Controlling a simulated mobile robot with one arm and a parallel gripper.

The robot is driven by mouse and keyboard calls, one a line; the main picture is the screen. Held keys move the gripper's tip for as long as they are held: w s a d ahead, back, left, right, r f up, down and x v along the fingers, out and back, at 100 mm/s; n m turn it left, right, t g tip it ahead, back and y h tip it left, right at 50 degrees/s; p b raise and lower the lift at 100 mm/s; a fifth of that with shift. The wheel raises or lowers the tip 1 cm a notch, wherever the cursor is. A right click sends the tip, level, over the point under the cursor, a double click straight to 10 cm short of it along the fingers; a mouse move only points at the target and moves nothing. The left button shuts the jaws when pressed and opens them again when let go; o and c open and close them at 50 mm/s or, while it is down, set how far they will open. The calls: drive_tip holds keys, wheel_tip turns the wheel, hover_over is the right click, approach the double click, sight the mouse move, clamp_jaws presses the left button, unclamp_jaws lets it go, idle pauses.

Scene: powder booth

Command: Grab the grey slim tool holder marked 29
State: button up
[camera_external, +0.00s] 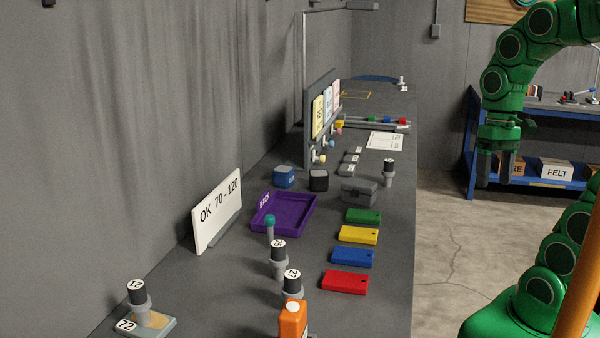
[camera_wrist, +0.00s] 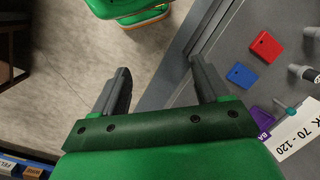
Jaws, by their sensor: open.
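Several grey tool holders with black tops and white number labels stand on the long grey bench. One (camera_external: 279,268) is near the middle, one (camera_external: 292,290) is just in front of it, and one (camera_external: 388,177) is farther back beside a grey box. Another (camera_external: 139,303) stands at the front left on a base marked 72. I cannot read 29 on any of them with certainty. My gripper (camera_external: 497,170) hangs open and empty right of the bench.
Red (camera_external: 345,282), blue (camera_external: 352,256), yellow (camera_external: 358,235) and green (camera_external: 363,216) blocks line the bench's right side. A purple tray (camera_external: 312,208), a white sign (camera_external: 217,211) and an orange bottle (camera_external: 292,321) stand among the holders. A blue shelf (camera_external: 470,150) is behind my gripper.

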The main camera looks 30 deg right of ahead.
drive_tip(key=w+a+r+m+t+y, duration=0.15)
drive_tip(key=w+a+m+y, duration=0.3)
drive_tip(key=w, duration=0.55)
drive_tip(key=w+a+r+m+t+y, duration=0.1)
drive_tip(key=w+a+m+t+y, duration=0.2)
drive_tip(key=w+m, duration=0.55)
drive_tip(key=w+d+r+m+t, duration=0.1)
drive_tip(key=w+d+m+t, duration=0.25)
drive_tip(key=w, duration=0.75)
drive_tip(key=w+d+f+m+t+h, duration=0.1)
drive_tip(key=w+d+f+m+t, duration=0.15)
drive_tip(key=w+d+m, duration=0.55)
drive_tip(key=w+d+f+m+t+h, duration=0.1)
drive_tip(key=w+d+m+t, duration=0.35)
drive_tip(key=d, duration=0.65)
drive_tip(key=g, duration=0.2)
approach(384, 169)
drive_tip(key=x, duration=0.2)
drive_tip(key=shift+w, duration=0.4)
drive_tip(key=shift+w+f+h, duration=0.1)
drive_tip(key=shift+f+h, duration=0.15)
drive_tip(key=shift+f, duration=0.15)
drive_tip(key=shift+d+x, duration=0.1)
drive_tip(key=shift+x, duration=1.8)
drive_tip(key=shift+d+x, duration=0.15)
drive_tip(key=shift+x, duration=1.75)
drive_tip(key=shift+f, duration=0.15)
